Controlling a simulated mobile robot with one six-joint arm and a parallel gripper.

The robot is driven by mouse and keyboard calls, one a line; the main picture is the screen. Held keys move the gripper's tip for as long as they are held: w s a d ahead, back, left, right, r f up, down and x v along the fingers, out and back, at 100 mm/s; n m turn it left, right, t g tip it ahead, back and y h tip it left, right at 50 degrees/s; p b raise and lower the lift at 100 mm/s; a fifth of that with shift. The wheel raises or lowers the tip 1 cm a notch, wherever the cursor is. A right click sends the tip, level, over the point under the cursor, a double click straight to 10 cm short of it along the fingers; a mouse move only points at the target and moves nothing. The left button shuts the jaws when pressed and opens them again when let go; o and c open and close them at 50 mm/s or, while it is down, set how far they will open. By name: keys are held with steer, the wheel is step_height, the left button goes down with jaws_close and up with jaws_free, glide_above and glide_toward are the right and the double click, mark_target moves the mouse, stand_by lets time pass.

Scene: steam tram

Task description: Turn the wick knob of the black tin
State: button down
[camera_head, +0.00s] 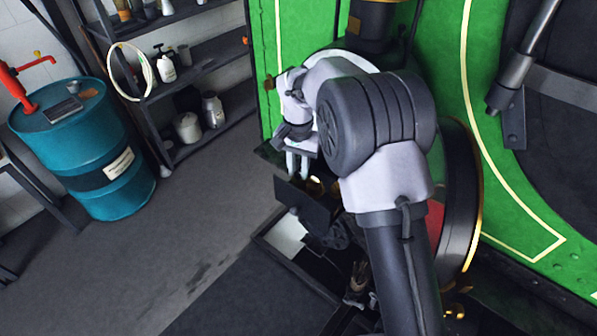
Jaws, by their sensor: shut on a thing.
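A black tin (302,207), a dark box with a flat front, sits low beside the green tram side, left of my arm. My gripper (297,172) points down at the tin's top, its two pale fingers close together. They are shut on what seems to be the wick knob, which the fingers mostly hide. My arm covers the area to the right of the tin.
The green tram side (450,40) with yellow lining stands close behind and to the right. An open tray (262,240) lies below the tin. A blue drum (75,150) and a shelf (205,65) with cans and bottles stand at left. The grey floor between is clear.

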steer(key=m+b, duration=0.1)
steer(key=m, duration=0.2)
steer(key=shift+f+m, duration=0.1)
steer(key=shift+m, duration=0.2)
steer(key=shift+m+b, duration=0.7)
steer(key=shift+m, duration=0.8)
steer(key=c, duration=1.2)
jaws_free()
steer(key=shift+c, duration=0.2)
